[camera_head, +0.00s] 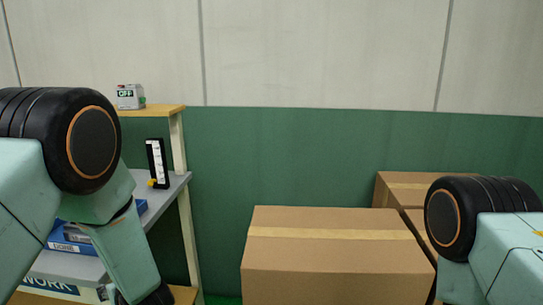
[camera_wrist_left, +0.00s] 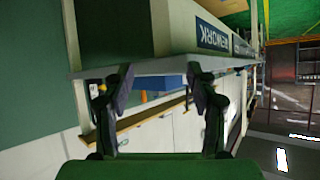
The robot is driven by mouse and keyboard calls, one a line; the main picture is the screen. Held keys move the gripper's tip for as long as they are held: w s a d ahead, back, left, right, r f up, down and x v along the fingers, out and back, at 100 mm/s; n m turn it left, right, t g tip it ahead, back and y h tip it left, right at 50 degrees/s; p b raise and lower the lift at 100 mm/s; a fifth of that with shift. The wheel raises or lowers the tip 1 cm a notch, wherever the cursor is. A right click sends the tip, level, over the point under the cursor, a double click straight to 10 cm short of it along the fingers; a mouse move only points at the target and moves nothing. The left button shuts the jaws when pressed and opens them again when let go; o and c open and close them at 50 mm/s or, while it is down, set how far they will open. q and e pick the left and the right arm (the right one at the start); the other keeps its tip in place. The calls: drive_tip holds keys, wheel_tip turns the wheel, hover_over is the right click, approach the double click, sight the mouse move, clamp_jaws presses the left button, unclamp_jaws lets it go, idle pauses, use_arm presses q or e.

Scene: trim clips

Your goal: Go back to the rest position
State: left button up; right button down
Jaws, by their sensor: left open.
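My left gripper (camera_wrist_left: 163,85) is open in the left wrist view, its two dark fingers apart with nothing between them that I can see held. Beyond the fingers are a grey shelf edge and a blue box (camera_wrist_left: 170,82). In the head view my left arm (camera_head: 120,240) comes in from the left and bends down in front of the shelf; its gripper is out of sight there. My right arm (camera_head: 500,245) enters at the lower right, and its gripper is outside the frame. No trim clips can be made out.
A shelf unit (camera_head: 176,190) stands at the left, partly behind my left arm. It carries a small box marked OFF (camera_head: 130,96), a black and white upright item (camera_head: 157,162) and a blue box (camera_head: 66,235). Large cardboard boxes (camera_head: 335,280) stand at centre and right.

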use_arm(q)
drive_tip(key=s+d+f+m+g+h, duration=0.2)
drive_tip(key=s+d+f+m+h, duration=0.15)
drive_tip(key=s+f, duration=0.4)
drive_tip(key=s+d+f+m+g+h, duration=0.1)
drive_tip(key=s+d+f+m+h, duration=0.2)
drive_tip(key=s+f, duration=0.4)
drive_tip(key=s+d+f+m+g+h+b, duration=0.1)
drive_tip(key=s+d+f+g, duration=0.1)
drive_tip(key=s, duration=0.8)
drive_tip(key=s+d+f+g+h+b, duration=0.1)
drive_tip(key=s+d+f+g, duration=0.1)
drive_tip(key=s, duration=0.9)
drive_tip(key=shift+s+d+f+m+g+h, duration=0.15)
drive_tip(key=shift+s+d+m+g+h, duration=0.2)
drive_tip(key=shift+d+g, duration=0.3)
